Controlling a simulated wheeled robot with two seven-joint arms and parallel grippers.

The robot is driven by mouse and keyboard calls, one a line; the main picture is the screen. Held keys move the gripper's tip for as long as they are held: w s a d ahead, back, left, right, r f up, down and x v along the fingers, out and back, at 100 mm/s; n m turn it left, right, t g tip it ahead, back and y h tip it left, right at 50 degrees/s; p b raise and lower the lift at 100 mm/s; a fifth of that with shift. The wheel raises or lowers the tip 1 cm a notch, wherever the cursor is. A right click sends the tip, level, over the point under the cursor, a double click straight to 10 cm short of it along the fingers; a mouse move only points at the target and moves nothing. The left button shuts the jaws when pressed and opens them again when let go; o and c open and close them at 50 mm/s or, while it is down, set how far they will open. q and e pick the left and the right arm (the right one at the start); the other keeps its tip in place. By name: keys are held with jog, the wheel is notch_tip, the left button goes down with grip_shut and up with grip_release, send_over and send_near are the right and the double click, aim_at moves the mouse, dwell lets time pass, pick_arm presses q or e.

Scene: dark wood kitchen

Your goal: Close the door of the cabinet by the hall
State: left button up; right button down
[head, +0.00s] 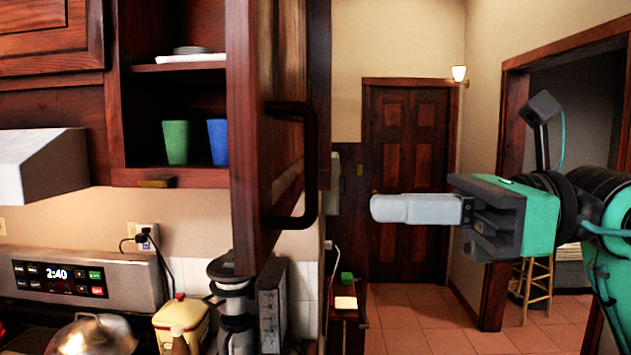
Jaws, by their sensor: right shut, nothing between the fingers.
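The wall cabinet (145,125) by the hall stands open at the upper left. Its dark wood door (252,130) is swung out toward me, seen nearly edge-on, with a dark bar handle (311,165) on its right-hand face. Inside the cabinet are a green cup (176,142), a blue cup (218,142) and white plates (190,56) on the shelf above. My right gripper (376,208) comes in from the right, with its pale fingers shut and empty. It points left, to the right of the handle and apart from it. My left gripper is not in view.
Below the cabinet are a stove panel (85,278), a yellow container (182,322), a coffee maker (232,300) and a metal pot (92,336). A range hood (40,165) is at left. The hall with tiled floor (420,320) opens behind my right gripper; a stool (537,280) stands there.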

aim_at(279, 207)
jog(key=a+p, duration=0.3)
jog(key=a, duration=0.4)
jog(key=shift+r, duration=0.15)
jog(key=shift+a+p, duration=0.35)
jog(key=shift+a, duration=0.1)
